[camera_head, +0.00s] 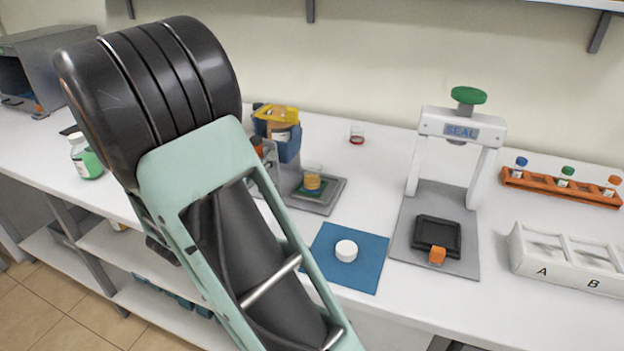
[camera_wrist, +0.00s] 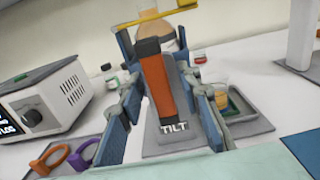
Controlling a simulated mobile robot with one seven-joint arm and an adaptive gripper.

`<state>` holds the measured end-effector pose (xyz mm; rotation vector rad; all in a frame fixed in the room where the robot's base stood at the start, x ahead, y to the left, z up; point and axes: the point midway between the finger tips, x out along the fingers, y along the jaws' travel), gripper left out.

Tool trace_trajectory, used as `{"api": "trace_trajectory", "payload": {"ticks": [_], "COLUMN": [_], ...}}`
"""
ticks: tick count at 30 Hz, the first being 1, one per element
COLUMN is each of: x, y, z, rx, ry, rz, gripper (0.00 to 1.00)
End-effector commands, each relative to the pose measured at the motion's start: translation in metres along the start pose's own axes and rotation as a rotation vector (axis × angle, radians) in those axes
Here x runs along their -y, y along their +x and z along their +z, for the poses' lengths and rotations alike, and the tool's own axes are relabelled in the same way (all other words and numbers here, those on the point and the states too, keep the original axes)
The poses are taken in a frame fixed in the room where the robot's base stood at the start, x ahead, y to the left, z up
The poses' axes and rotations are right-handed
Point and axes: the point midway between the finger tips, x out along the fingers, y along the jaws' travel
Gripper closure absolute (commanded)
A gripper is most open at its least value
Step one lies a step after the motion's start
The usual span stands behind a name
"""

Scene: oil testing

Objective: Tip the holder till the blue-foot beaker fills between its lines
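The tilting holder (camera_head: 287,142) has blue sides and a yellow clamp; it stands left of the middle, partly behind my arm. In the wrist view its orange handle (camera_wrist: 158,85) rises behind a plate marked TILT, with a flask of amber oil (camera_wrist: 165,33) above.
A red-bottomed beaker (camera_head: 357,134) stands behind the tray. A white cap (camera_head: 346,250) sits on a blue mat (camera_head: 325,269). The SEAL press (camera_head: 460,125), orange vial rack (camera_head: 560,187) and A/B box (camera_head: 540,265) are right. A boxy device (camera_wrist: 45,105) and rings (camera_wrist: 80,157) lie left.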

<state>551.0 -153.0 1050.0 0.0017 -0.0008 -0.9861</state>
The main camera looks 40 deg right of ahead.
Motion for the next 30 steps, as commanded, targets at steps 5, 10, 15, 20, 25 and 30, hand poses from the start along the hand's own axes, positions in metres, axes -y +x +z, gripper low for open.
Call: {"api": "trace_trajectory", "payload": {"ticks": [5,10,15,20,25,30], "x": [-0.002,-0.001,-0.001,-0.001,0.0,0.0], "y": [-0.019,-0.039,-0.06,-0.075,-0.08,-0.079], "z": [0.001,0.0,0.001,0.0,0.0,0.0], "rx": [-0.001,-0.001,-0.001,-0.001,0.0,0.0], "ry": [0.0,0.0,0.0,0.0,0.001,0.0], "rz": [0.004,0.004,0.003,0.003,0.0,0.0], "gripper": [0.68,0.68,0.68,0.68,0.68,0.68]}}
